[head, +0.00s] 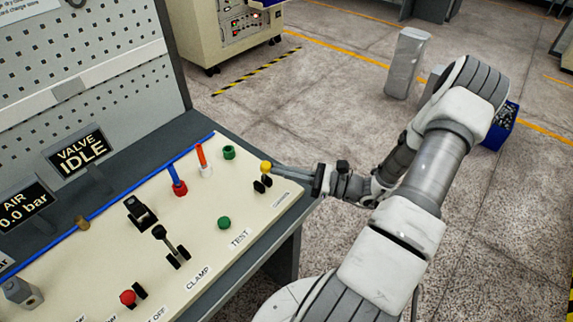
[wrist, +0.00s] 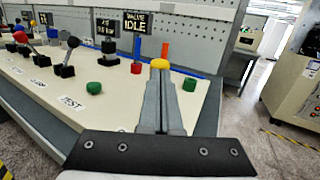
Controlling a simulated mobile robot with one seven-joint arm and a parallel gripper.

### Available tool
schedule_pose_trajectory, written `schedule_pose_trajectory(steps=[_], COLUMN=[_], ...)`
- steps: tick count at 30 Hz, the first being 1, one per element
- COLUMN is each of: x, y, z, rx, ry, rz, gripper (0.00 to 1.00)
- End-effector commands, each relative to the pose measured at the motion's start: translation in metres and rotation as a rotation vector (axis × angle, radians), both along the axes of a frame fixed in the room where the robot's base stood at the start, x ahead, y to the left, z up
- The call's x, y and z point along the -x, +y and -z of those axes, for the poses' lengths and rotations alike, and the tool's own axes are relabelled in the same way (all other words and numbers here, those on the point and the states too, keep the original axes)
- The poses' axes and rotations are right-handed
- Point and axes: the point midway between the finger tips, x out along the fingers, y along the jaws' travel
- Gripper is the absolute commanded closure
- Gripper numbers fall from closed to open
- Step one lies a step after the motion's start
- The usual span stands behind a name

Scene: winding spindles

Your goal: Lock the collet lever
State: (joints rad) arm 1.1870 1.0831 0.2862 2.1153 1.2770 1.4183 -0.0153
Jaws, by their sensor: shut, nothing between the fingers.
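A small lever with a yellow knob (head: 265,167) stands on black mounts at the right end of the cream panel (head: 105,262). The label beside it is too small to read, so I cannot tell for sure that it is the collet lever. My gripper (head: 277,170) is shut and empty, reaching in from the right with its fingertips at the yellow knob. In the wrist view the knob (wrist: 159,64) shows just beyond the fingertips (wrist: 159,76). The fingers hide the lever's shaft there, and I cannot tell whether they touch it.
A green button (head: 224,223) labelled TEST and a black lever (head: 170,246) labelled CLAMP lie left of the yellow knob. Another green button (head: 229,152), an orange post (head: 201,156) and a blue post (head: 177,180) stand near the panel's back. A display (head: 77,155) reads VALVE IDLE.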

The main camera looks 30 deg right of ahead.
Motion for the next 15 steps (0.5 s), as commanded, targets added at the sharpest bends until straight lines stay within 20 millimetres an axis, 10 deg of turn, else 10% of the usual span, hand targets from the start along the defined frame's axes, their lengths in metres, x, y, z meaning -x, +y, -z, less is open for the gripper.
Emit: schedule_pose_trajectory(steps=[15], x=[-0.035], y=[0.014], z=[-0.023], rx=[0.166], ry=[0.443], rz=[-0.003], gripper=[1.00])
